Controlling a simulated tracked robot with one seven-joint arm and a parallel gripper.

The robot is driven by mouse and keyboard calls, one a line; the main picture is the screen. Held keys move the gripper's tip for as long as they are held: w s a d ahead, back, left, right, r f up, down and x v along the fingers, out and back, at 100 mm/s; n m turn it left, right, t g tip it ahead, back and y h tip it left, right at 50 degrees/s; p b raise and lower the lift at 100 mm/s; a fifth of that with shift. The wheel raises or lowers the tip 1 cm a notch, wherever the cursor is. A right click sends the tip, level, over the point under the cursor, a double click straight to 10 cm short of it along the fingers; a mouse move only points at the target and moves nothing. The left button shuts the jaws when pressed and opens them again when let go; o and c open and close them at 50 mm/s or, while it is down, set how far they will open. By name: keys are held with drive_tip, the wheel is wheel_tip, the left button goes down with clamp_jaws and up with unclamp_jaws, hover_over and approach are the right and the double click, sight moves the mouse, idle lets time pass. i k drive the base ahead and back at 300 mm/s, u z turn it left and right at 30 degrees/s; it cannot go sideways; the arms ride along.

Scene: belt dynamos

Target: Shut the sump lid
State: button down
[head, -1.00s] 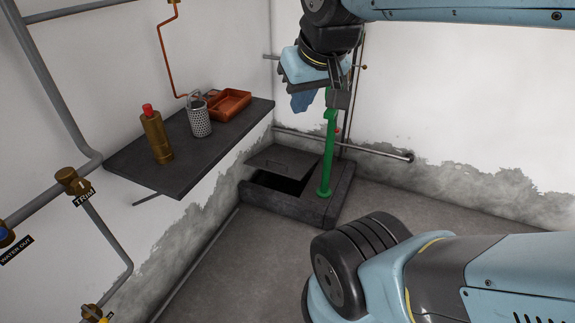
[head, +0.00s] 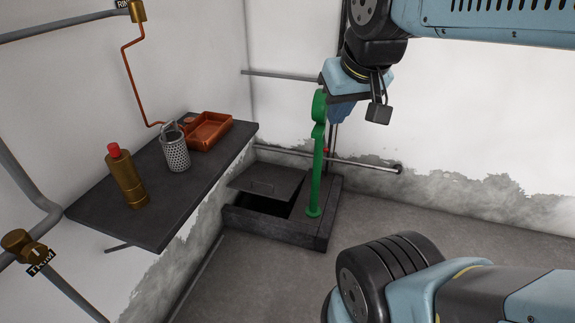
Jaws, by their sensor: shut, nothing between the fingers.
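The sump lid (head: 268,181) is a dark flat plate with a small handle. It stands ajar, tilted over the sump, with a dark gap below its near edge. The low sump surround (head: 275,229) is dark and sits on the floor in the corner. My gripper (head: 341,112) is shut and empty, pointing down, high above the right side of the sump and well apart from the lid. The fingertips show only as a small blue shape, right of the top of a green post.
The green post (head: 317,165) stands upright at the sump's right side. A dark shelf (head: 95,200) juts from the left wall, holding a brass bottle (head: 126,180), a perforated can (head: 175,154) and an orange tray (head: 209,131). A pipe (head: 350,163) runs behind. Floor in front is clear.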

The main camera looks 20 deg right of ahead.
sight(278, 182)
drive_tip(key=z, duration=0.05)
drive_tip(key=i, duration=1.3)
drive_tip(key=u, duration=0.6)
